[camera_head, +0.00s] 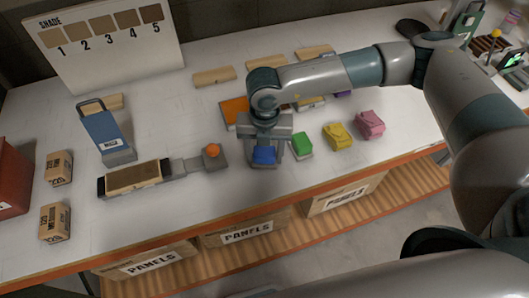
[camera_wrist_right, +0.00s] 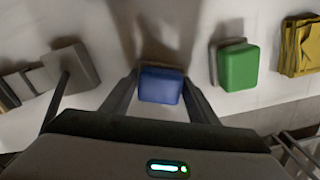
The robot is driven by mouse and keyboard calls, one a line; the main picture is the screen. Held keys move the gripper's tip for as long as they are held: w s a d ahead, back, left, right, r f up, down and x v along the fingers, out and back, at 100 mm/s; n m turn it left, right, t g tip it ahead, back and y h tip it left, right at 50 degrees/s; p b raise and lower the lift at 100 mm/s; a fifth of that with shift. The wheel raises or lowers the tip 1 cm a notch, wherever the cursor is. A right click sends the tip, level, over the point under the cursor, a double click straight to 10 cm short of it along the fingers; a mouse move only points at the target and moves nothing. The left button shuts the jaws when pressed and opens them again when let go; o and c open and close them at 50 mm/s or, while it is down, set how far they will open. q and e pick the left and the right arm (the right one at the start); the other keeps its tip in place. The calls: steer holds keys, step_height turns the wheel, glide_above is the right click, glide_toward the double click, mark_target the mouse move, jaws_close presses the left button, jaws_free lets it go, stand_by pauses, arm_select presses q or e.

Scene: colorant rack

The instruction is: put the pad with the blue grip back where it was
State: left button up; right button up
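The pad with the blue grip (camera_head: 264,156) is at the front of the counter, under my right arm, and its grip shows in the right wrist view (camera_wrist_right: 161,86). My right gripper (camera_head: 265,150) points down over it, and its two fingers (camera_wrist_right: 161,78) press close along both sides of the blue grip. The pad's underside is hidden, so I cannot tell whether it touches the counter. A pad with a green grip (camera_head: 301,145) sits just to the right, also in the right wrist view (camera_wrist_right: 237,67). My left gripper is not in view.
A yellow bundle (camera_head: 338,136) and a pink bundle (camera_head: 370,124) lie further right. To the left are an orange-knobbed block (camera_head: 212,154) and a brown-topped tray (camera_head: 134,179). An orange panel (camera_head: 234,110) lies behind the gripper. A shade board (camera_head: 105,43) stands at the back.

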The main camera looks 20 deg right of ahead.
mark_target(264, 151)
steer(key=o, duration=0.4)
steer(key=shift+r, duration=0.3)
steer(key=shift+r, duration=0.3)
step_height(264, 151, up, 10)
steer(key=b, duration=0.3)
steer(key=shift+f, duration=0.25)
steer(key=shift+r, duration=0.85)
steer(key=shift+f, duration=0.1)
